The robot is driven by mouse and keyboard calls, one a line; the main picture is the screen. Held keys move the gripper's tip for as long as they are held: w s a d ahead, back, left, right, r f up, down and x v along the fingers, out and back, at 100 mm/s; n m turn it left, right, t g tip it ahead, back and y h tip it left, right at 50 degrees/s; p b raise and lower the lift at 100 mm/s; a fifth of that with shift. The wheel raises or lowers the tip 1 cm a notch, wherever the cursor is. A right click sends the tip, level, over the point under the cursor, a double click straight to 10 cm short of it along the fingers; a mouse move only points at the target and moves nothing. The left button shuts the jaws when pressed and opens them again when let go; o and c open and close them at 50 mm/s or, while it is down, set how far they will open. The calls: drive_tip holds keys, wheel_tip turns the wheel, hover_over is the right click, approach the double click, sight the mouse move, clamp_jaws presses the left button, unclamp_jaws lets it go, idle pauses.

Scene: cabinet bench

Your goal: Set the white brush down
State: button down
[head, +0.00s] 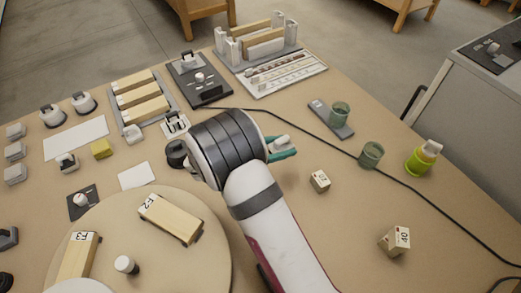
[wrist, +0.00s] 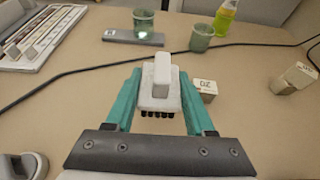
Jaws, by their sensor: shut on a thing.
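The white brush (wrist: 161,83) is held between the teal fingers of my gripper (wrist: 162,98). Its pale handle points up and its dark bristles hang below the white block. In the head view the brush (head: 279,143) shows only in part, beside the teal fingertips of my gripper (head: 284,154); the wrist of my arm hides the rest. I cannot tell whether the bristles touch the table (head: 300,215).
A small numbered block (head: 320,181) lies just right of my gripper, and a larger one (head: 394,241) farther right. Green cups (head: 371,155) (head: 340,113), a grey slab (head: 322,121) and a yellow-green bottle (head: 422,158) stand behind. A black cable crosses the table.

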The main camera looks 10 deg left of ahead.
drive_tip(key=s+d, duration=0.8)
drive_tip(key=s, duration=0.1)
drive_tip(key=a+f, duration=0.2)
drive_tip(key=a, duration=0.1)
drive_tip(key=a+f, duration=0.1)
drive_tip(key=a, duration=0.2)
drive_tip(key=a+f, duration=0.2)
drive_tip(key=a, duration=0.2)
drive_tip(key=shift+w+f, duration=0.2)
drive_tip(key=shift+f, duration=0.15)
wheel_tip(320, 180, down, 4)
drive_tip(key=shift+a+f, duration=0.15)
drive_tip(key=shift+f, duration=0.1)
drive_tip(key=shift+c, duration=1.3)
unclamp_jaws()
